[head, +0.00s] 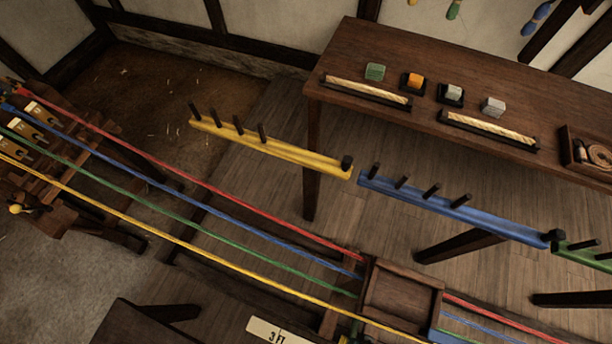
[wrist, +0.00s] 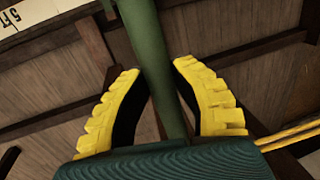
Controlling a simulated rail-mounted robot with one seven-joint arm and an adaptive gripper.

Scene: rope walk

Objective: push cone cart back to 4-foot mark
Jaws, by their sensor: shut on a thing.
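In the wrist view, my gripper (wrist: 157,74) has its two yellow ridged fingers closed on either side of a green upright post (wrist: 144,25). What the post is fixed to is hidden, so I cannot tell for sure that it belongs to the cone cart. The head view shows neither my gripper nor a clear cone cart. A white mark plate (head: 278,334) reading 3 FT lies at the bottom of the head view. Another plate (wrist: 30,14) is cut off at the upper left of the wrist view and appears upside down, apparently reading 5 FT.
Red (head: 215,188), blue, green and yellow strands (head: 150,235) run from a wooden stand at left past an open wooden tray (head: 400,297). Yellow (head: 270,146) and blue (head: 450,207) pegged bars cross mid-view. A bench (head: 440,75) with blocks and rope stands at upper right.

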